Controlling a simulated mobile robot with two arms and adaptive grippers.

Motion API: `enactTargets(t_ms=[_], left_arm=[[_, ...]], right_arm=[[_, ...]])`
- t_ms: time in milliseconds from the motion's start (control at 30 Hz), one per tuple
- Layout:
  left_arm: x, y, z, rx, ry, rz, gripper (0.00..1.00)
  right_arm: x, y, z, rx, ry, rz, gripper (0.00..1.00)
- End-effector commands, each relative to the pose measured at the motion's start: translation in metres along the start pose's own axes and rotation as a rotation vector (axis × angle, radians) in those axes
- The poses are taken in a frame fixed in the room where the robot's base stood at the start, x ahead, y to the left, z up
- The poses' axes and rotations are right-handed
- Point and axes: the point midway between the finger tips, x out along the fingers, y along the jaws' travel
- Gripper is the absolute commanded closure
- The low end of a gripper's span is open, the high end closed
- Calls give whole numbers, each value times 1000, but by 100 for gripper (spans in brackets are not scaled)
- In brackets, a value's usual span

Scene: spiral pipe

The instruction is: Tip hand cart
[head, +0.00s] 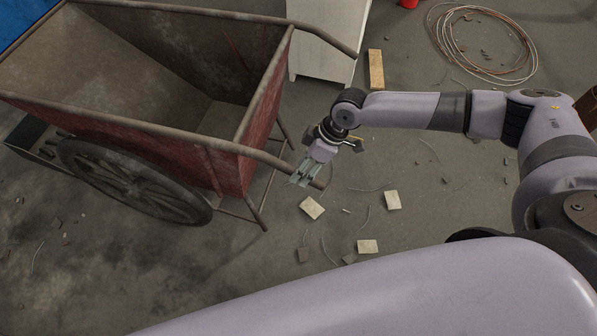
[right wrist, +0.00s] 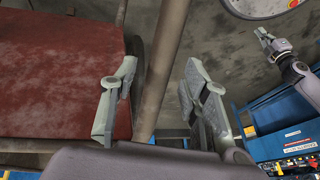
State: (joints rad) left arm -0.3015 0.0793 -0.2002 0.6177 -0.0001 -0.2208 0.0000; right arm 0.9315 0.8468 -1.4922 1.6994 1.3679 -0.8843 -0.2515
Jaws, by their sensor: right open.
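The hand cart (head: 215,160) stands at the left of the head view, upright on a spoked wheel (head: 135,180) and thin legs. It has rusty red sides and an open, empty-looking tray. Two bar handles reach right from it. My right gripper (head: 303,178) is at the end of the near handle (head: 265,156). In the right wrist view its open fingers (right wrist: 158,105) stand on either side of the handle bar (right wrist: 162,60), with gaps showing. A small gripper, apparently my left one (right wrist: 268,42), shows at the upper right there; its jaws are too small to judge.
A white cabinet (head: 320,50) stands behind the far handle. A wooden plank (head: 376,69), a coil of cable (head: 480,45) and several pale tiles (head: 392,200) lie on the floor. A blue unit with labels (right wrist: 285,135) shows in the wrist view.

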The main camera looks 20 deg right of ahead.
Motion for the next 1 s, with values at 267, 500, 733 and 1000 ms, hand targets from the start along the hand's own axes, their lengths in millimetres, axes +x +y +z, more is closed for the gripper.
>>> enactTargets(t_ms=[267, 500, 733, 1000], left_arm=[[0, -1, -5, 0, 8, -1, 100], [0, -1, -4, 0, 8, -1, 100], [0, -1, -4, 0, 7, -1, 100], [0, -1, -4, 0, 6, -1, 100]], right_arm=[[29, 0, 0, -1, 0, 1, 58], [31, 0, 0, -1, 0, 1, 58], [31, 0, 0, 0, 0, 1, 69], [31, 0, 0, 0, 0, 1, 87]])
